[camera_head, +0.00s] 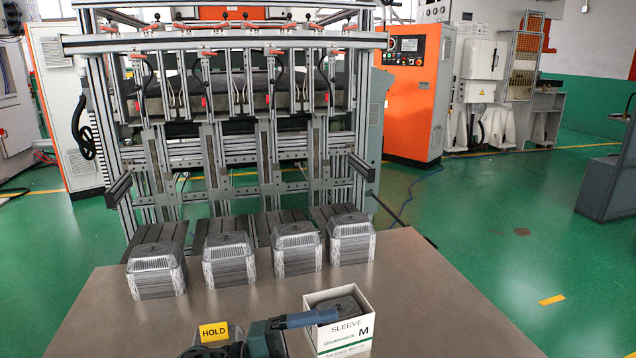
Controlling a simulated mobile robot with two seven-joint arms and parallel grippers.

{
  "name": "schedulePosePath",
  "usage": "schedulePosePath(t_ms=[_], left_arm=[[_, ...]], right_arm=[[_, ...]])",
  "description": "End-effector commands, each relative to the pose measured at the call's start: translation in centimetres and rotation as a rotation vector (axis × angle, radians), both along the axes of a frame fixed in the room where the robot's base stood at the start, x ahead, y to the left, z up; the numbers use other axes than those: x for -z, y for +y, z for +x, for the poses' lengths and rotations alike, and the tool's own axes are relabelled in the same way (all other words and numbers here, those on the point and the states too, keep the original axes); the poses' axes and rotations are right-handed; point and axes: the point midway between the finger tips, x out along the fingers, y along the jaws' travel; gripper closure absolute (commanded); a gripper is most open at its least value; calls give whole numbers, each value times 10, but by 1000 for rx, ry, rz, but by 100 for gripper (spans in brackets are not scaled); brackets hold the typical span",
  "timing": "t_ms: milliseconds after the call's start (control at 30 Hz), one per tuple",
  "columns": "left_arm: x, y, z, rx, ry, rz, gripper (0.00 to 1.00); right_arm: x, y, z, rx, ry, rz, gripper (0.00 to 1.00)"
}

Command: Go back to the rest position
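Neither of my grippers shows in the head view, and no part of my arms can be made out for certain. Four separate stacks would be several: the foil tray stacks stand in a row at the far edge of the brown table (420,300). They are the left stack (157,272), the second stack (229,260), the third stack (298,251) and the right stack (351,241). Each is silver with a ribbed top and stands upright, apart from the others.
A white box (344,343) marked SLEEVE and M stands at the table's near edge, with dark contents. A blue and dark tool (290,321) lies left of it, beside a yellow HOLD sign (213,332). A metal frame machine (240,150) stands behind the table. The table's right side is clear.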

Motion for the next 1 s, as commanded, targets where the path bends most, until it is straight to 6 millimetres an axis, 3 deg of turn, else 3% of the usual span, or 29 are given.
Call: schedulePosePath(t_ms=[67,167,333,500,600,700,1000], left_arm=[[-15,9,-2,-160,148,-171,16],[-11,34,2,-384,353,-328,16],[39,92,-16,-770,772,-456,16],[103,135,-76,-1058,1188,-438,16],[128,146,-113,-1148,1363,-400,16],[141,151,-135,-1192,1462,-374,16],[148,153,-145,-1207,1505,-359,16]], right_arm=[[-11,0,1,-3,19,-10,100],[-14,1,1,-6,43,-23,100],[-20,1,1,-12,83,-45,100],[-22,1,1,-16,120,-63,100],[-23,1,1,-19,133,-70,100],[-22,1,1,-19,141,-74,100],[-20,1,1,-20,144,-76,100]])
